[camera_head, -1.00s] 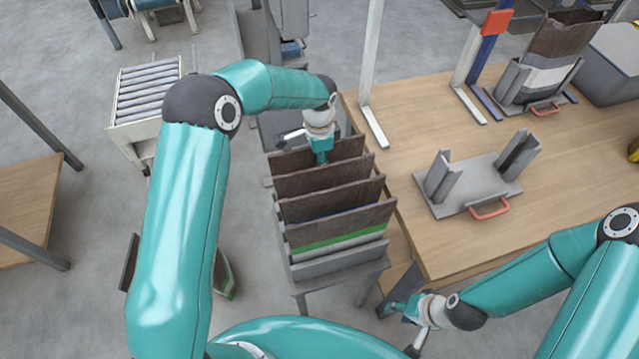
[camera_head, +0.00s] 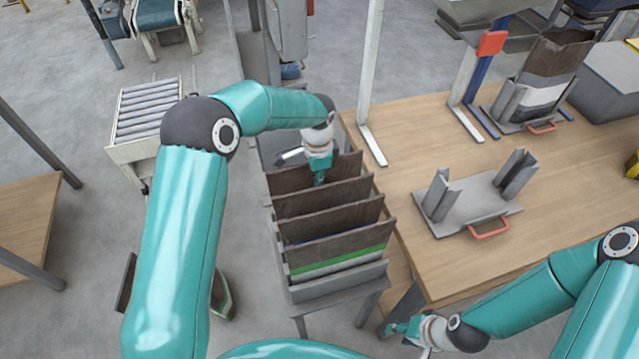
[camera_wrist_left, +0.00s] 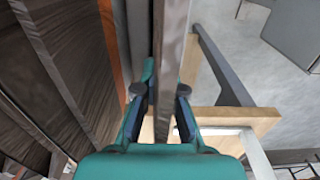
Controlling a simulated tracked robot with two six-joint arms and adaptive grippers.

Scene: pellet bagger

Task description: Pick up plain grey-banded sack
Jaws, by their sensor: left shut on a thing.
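Several dark brown sacks stand upright in a grey rack (camera_head: 340,286) in the head view. The front one (camera_head: 345,248) has a green band. My left gripper (camera_head: 319,178) points down at the rearmost sack (camera_head: 344,166) and is shut on its top edge. In the left wrist view the left gripper (camera_wrist_left: 158,112) has a thin brown-grey upright sheet (camera_wrist_left: 172,68) between its fingers. The rearmost sack's band is hidden, so I cannot tell its colour. My right gripper (camera_head: 396,328) is low beside the table's near corner; its fingers are too small to read.
A wooden table (camera_head: 400,150) right of the rack carries an empty grey holder (camera_head: 470,205) with a red handle. Another holder at the back holds a brown sack (camera_head: 556,58) with a pale band. A roller conveyor (camera_head: 147,112) stands at the left.

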